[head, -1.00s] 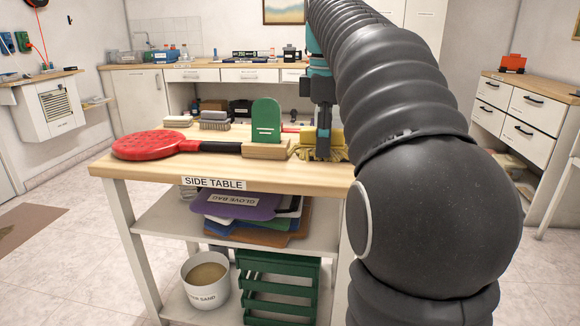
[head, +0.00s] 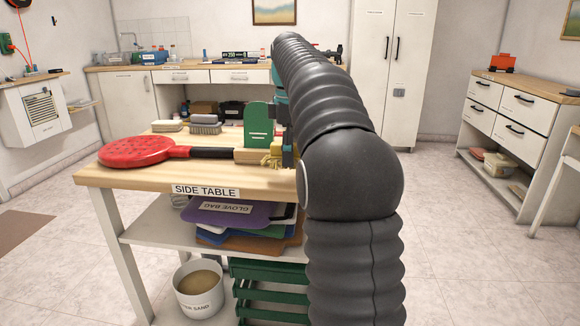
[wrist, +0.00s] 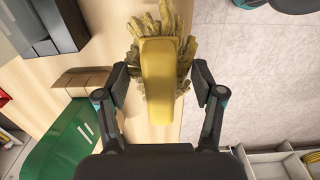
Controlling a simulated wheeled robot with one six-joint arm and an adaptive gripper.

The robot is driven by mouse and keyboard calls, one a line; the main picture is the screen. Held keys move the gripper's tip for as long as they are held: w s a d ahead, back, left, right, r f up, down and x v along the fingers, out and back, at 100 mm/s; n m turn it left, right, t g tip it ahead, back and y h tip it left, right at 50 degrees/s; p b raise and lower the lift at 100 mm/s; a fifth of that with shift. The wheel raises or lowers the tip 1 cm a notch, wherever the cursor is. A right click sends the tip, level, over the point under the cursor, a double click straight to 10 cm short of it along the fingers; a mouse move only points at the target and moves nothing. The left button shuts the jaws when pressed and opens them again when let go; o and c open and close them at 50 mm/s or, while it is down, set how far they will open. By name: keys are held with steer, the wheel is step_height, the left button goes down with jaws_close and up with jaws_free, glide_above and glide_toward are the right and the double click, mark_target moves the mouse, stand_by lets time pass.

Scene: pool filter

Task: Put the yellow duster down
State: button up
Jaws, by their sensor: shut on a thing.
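The yellow duster (wrist: 160,75) has a smooth yellow block or handle and a shaggy fringe. My gripper (wrist: 160,84) is shut on it, one finger on each side, in the wrist view. In the head view the duster (head: 272,158) shows only as a small yellow patch beside my gripper (head: 287,156), mostly hidden by my arm and fingers. It is at the right part of the side table (head: 130,178), just right of the green upright piece. I cannot tell whether it touches the tabletop. In the wrist view it lies over the wood close to the table edge.
Tile floor (wrist: 245,80) shows beyond the table edge in the wrist view.

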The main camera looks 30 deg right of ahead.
steer(key=shift+f+b, duration=0.5)
steer(key=shift+f, duration=1.5)
steer(key=shift+f, duration=0.2)
steer(key=o, duration=1.1)
steer(key=shift+r, duration=0.1)
step_height(320, 180, up, 10)
steer(key=p, duration=0.2)
steer(key=shift+r+p, duration=0.1)
steer(key=shift+p, duration=0.25)
steer(key=shift+r, duration=1)
